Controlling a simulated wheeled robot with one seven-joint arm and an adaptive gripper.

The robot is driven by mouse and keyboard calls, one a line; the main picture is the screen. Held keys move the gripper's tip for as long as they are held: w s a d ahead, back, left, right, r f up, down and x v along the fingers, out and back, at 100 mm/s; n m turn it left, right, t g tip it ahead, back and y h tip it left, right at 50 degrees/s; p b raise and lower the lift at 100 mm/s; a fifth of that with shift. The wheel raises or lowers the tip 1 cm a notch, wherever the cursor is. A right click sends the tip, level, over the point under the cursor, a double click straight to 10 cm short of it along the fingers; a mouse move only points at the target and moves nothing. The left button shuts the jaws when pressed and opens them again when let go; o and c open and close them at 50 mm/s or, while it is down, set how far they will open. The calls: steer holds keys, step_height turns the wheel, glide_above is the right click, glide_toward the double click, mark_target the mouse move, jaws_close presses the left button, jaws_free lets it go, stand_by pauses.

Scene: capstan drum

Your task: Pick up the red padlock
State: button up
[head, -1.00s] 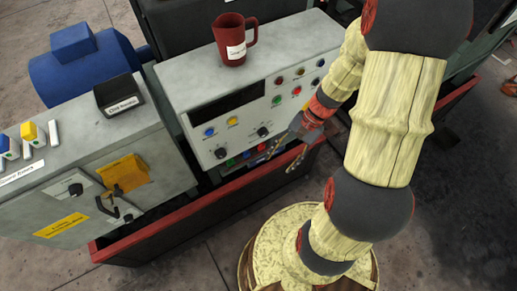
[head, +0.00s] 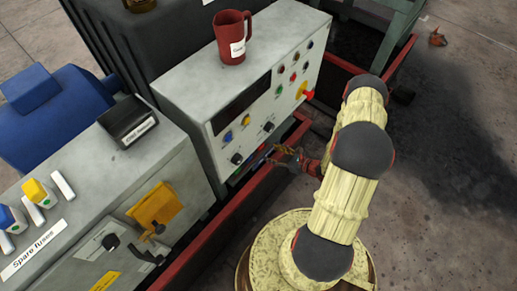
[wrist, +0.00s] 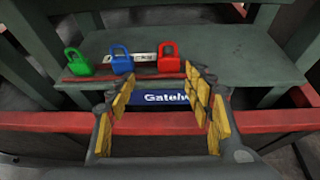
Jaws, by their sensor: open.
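In the wrist view the red padlock (wrist: 169,58) stands upright at the right end of a row on a ledge. A blue padlock (wrist: 122,61) is to its left, and a green padlock (wrist: 77,62) is farther left. My gripper (wrist: 158,92) is open and empty, its yellow-padded fingers pointing toward the ledge. The red padlock is ahead of the fingers, toward the right finger, and not between them. In the head view my gripper (head: 284,157) is low by the console front. The red padlock cannot be made out clearly there.
A red rail (wrist: 250,122) crosses below the ledge, with a blue sign (wrist: 168,98) partly behind my fingers. The grey console (head: 200,85) carries a dark red mug (head: 232,45) on top. A cabinet with an orange latch (head: 155,208) stands to the left. Open floor lies right.

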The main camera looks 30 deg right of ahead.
mark_target(263, 149)
steer(key=shift+h, duration=0.3)
steer(key=b+x, duration=0.1)
steer(key=x, duration=0.1)
steer(key=b+x, duration=0.1)
steer(key=x, duration=0.2)
steer(key=d+r+b+x, duration=0.1)
steer(key=x, duration=0.2)
steer(key=shift+w, duration=0.3)
steer(key=shift+c, duration=0.7)
steer(key=c, duration=1.1)
steer(key=shift+c, duration=0.4)
